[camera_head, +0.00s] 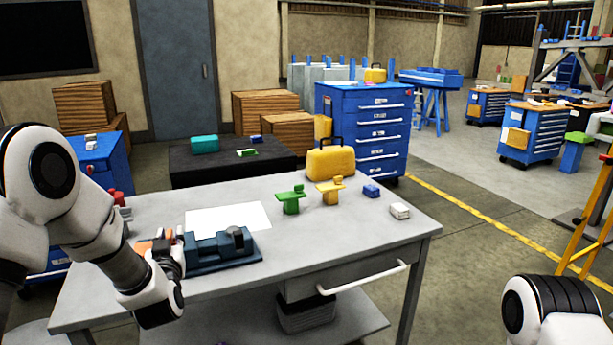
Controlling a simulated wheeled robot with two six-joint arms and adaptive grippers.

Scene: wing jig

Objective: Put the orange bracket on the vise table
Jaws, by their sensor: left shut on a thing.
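The orange bracket (144,246) shows only in part at the left side of the grey vise table (330,245), behind my left gripper. My left gripper (168,243) is shut on it, just left of the dark blue vise (222,249). The gripper and wrist hide most of the bracket, so I cannot tell whether it touches the tabletop. Of my right arm only a white and black link shows at the lower right; its gripper is out of view.
A white sheet (228,217) lies behind the vise. A green bracket (291,200), a yellow bracket (330,190), a yellow case (331,162), a blue block (371,190) and a white block (400,210) stand toward the right. The table's front middle is clear.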

